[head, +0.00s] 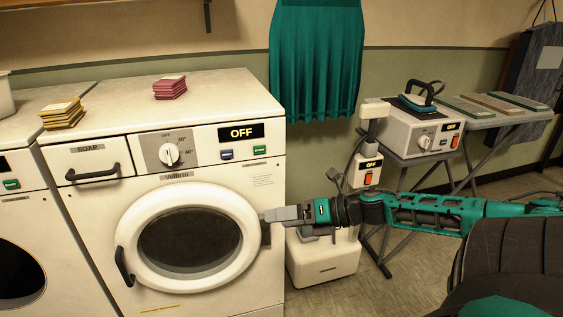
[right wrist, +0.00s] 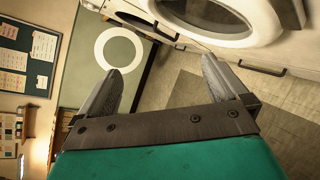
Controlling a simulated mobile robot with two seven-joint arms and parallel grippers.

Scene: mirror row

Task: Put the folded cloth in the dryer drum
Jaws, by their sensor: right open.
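A white front-loading machine (head: 265,175) marked SOAP stands in the middle of the head view; its display reads OFF. Its round door (head: 230,225) with a dark window looks shut, with a dark handle on the left. I cannot tell whether this is the dryer. A pink folded stack (head: 170,88) and a yellow-brown folded stack (head: 62,113) lie on the machine tops; I cannot tell which, if either, is the task's cloth. My right gripper (head: 270,214) is at the door's right side, open and empty in the right wrist view (right wrist: 163,72). My left gripper is out of view.
Another machine (head: 22,200) stands at the left edge. A teal cloth (head: 316,55) hangs on the wall. An iron (head: 420,95) sits on a control box (head: 405,130) by a folding board (head: 500,118). A white floor unit (head: 325,260) stands below my right arm. Floor is clear at front centre.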

